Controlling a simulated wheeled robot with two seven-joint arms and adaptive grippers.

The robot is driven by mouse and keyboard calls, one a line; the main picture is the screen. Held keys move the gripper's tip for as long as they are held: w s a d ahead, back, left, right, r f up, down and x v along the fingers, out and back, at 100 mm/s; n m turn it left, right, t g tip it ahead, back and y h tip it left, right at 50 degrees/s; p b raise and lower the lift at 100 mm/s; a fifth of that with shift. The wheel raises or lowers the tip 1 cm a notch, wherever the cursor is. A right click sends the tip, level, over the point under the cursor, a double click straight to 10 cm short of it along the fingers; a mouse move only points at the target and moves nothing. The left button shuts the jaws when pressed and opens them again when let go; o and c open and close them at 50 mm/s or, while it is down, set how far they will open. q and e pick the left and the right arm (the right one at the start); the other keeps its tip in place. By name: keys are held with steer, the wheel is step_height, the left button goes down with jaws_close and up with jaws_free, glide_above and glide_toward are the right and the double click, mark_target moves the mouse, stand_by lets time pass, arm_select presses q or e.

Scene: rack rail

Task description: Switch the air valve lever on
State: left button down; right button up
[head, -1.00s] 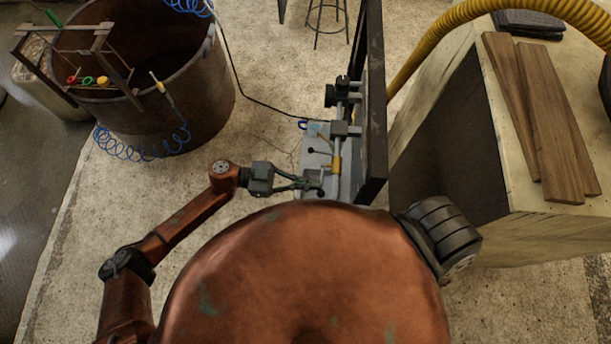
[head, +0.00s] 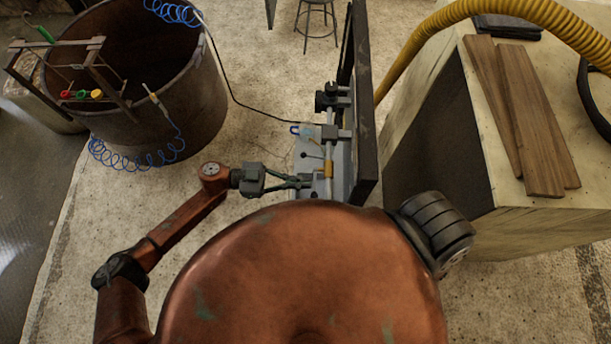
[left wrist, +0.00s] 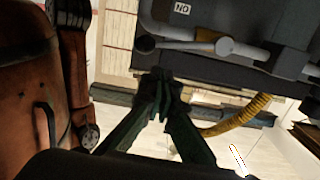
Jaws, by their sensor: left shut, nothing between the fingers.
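The air valve lever is a thin grey rod with a dark round knob (left wrist: 145,45), in front of a dark panel in the left wrist view. Its rod runs right to a grey hub (left wrist: 224,46). A white label (left wrist: 182,8) reading "ON" upside down sits above it. In the head view the dark knob (head: 304,155) shows against the grey valve plate (head: 306,142). My left gripper (head: 309,181) is shut and empty, just on the near side of the knob. Its green fingertips (left wrist: 160,88) are below the knob in the wrist view, apparently apart from it. My right gripper is out of view.
A dark upright rack rail (head: 366,120) stands right of the plate. A grey pipe with a yellow band (head: 329,169) runs along it. A large barrel (head: 190,110) with blue coiled hose stands at left.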

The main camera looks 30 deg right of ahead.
arm_select(q)
steer(key=b+v, duration=0.2)
steer(key=v, duration=0.8)
steer(key=shift+w, duration=0.2)
